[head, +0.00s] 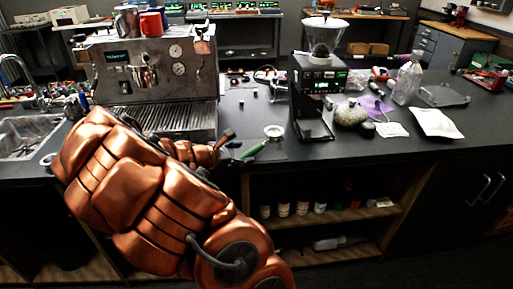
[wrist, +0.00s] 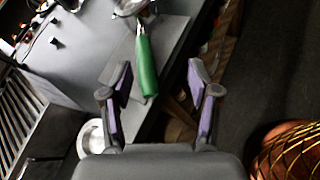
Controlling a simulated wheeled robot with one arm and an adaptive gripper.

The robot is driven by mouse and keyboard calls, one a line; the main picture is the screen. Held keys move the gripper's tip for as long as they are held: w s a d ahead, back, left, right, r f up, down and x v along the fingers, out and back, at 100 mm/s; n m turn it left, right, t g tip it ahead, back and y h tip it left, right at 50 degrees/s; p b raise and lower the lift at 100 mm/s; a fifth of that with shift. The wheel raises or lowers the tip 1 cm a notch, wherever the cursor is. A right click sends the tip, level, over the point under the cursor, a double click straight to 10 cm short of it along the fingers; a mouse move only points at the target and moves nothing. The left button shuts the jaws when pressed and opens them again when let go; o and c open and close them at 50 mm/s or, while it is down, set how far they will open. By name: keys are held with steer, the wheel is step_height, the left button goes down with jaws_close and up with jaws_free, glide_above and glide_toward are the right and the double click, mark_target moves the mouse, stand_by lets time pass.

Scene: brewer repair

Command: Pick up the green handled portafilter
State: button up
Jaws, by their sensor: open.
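The green handled portafilter lies on the dark counter in the head view, its green handle (head: 253,150) pointing toward the front edge and its round metal head (head: 273,131) farther back. In the wrist view the green handle (wrist: 146,65) points down toward my gripper, and its metal head is partly cut off at the top. My gripper (wrist: 162,88) is open, with purple-padded fingers on either side of the handle's line. The handle's end lies nearer the left finger, with no visible contact. In the head view my gripper (head: 226,143) is small and partly hidden by my arm, just left of the handle.
A steel espresso machine (head: 160,80) stands on the left and a grinder (head: 315,90) behind right of the portafilter. A round metal piece (wrist: 90,137) lies near the left finger. A stone-like lump (head: 350,113), glass bottle (head: 407,80) and white packet (head: 436,122) stand farther right.

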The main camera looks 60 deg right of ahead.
mark_target(250, 151)
steer(key=shift+w+d+f+n+t+h+p, duration=0.15)
steer(key=shift+w+d+f+n, duration=0.15)
steer(key=shift+d+f+n, duration=0.25)
steer(key=shift+w+d+f+n+t+h+p, duration=0.1)
steer(key=shift+w+d+f+n, duration=0.2)
steer(key=shift+d, duration=0.5)
steer(key=shift+w+d+f+n+t+h+p, duration=0.15)
steer(key=shift+w+d+f+n, duration=0.2)
steer(key=shift+d+f, duration=0.25)
steer(key=shift+w+f+p+x, duration=0.15)
steer(key=shift+p+x, duration=0.4)
steer(key=shift+x, duration=0.85)
steer(key=shift+w+f+p+x, duration=0.15)
steer(key=shift+p+x, duration=0.35)
steer(key=shift+x, duration=0.85)
steer(key=shift+s+a, duration=0.1)
jaws_close()
